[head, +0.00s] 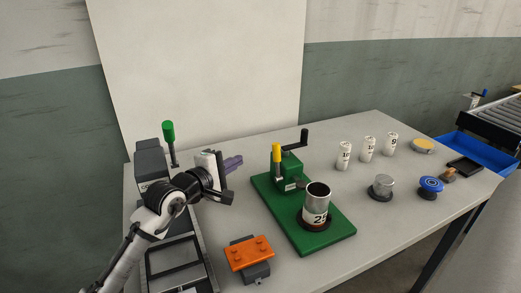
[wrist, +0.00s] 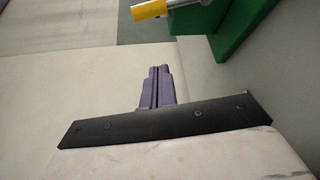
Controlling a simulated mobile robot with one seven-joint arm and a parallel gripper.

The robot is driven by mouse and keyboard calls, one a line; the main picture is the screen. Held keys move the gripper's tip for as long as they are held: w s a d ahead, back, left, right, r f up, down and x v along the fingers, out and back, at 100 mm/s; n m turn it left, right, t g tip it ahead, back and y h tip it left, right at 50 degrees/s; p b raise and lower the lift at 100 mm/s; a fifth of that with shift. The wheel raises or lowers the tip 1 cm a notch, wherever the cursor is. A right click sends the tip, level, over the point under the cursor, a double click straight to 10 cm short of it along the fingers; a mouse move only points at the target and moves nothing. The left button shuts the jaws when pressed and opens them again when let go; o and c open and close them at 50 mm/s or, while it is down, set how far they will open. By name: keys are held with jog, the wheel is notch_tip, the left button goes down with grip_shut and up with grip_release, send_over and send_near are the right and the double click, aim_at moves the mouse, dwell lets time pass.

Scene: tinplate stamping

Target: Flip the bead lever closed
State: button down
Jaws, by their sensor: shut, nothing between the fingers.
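The bead lever, with its yellow grip (head: 276,153), stands roughly upright on the green beading machine (head: 335,240). In the wrist view the yellow grip (wrist: 150,9) shows at the top edge on a grey rod, beside the green body (wrist: 240,20). My gripper (head: 240,161) is left of the lever, with a clear gap between them. Its purple fingers are together and empty, and they also show in the wrist view (wrist: 158,72). A metal can (head: 317,196) marked 25 stands on the green base. The lever's pivot is too small to make out.
A black crank (head: 303,138) rises behind the lever. A grey machine with a green-gripped handle (head: 168,132) stands at left. An orange block (head: 249,253) lies in front. Several white canisters (head: 344,156) and a blue knob (head: 431,185) are to the right.

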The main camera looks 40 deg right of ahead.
aim_at(277, 159)
jog(key=s+d+p, duration=0.1)
jog(key=d+p, duration=0.4)
jog(key=d, duration=0.4)
jog(key=shift+s+d, duration=0.15)
jog(key=shift+d, duration=0.1)
jog(key=shift+f, duration=0.2)
dwell(0.3)
